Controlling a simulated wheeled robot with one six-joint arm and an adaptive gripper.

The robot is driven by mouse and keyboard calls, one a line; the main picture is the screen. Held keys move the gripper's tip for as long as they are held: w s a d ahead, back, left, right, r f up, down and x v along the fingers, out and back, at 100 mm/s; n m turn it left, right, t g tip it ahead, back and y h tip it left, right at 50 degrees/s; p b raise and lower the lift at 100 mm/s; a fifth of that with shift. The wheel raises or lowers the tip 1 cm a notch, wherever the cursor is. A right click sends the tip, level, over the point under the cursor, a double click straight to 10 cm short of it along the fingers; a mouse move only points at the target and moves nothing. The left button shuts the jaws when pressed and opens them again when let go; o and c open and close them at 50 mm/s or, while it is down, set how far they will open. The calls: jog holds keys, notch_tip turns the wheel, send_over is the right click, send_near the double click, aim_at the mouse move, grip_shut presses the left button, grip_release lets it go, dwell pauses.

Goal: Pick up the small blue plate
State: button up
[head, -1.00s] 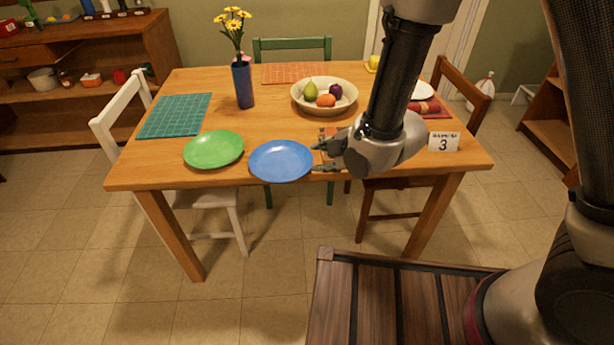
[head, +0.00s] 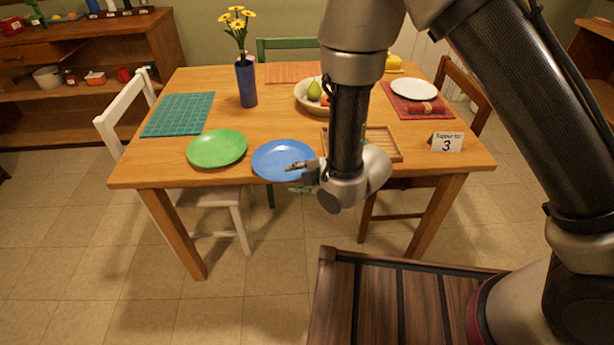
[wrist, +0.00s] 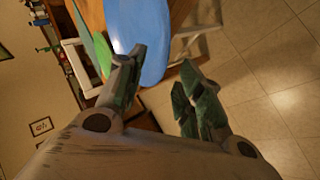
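The small blue plate (head: 275,160) lies flat on the wooden table near its front edge, just right of a green plate (head: 217,149). My gripper (head: 298,176) is at the blue plate's right front rim, covering a little of it in the head view. In the wrist view my gripper (wrist: 160,92) has its two fingers spread apart with nothing held between them. The blue plate (wrist: 142,30) shows there beyond the fingers, close to the left fingertip. I cannot tell whether that finger touches the rim.
On the table (head: 150,172) stand a blue vase (head: 246,84) with yellow flowers, a fruit bowl (head: 304,103), a wooden tray (head: 385,144) and a number card (head: 447,142). A white plate (head: 414,89) lies at the back right. Chairs surround the table.

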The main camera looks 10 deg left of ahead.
aim_at(291, 179)
jog(key=shift+x, duration=1.6)
grip_shut()
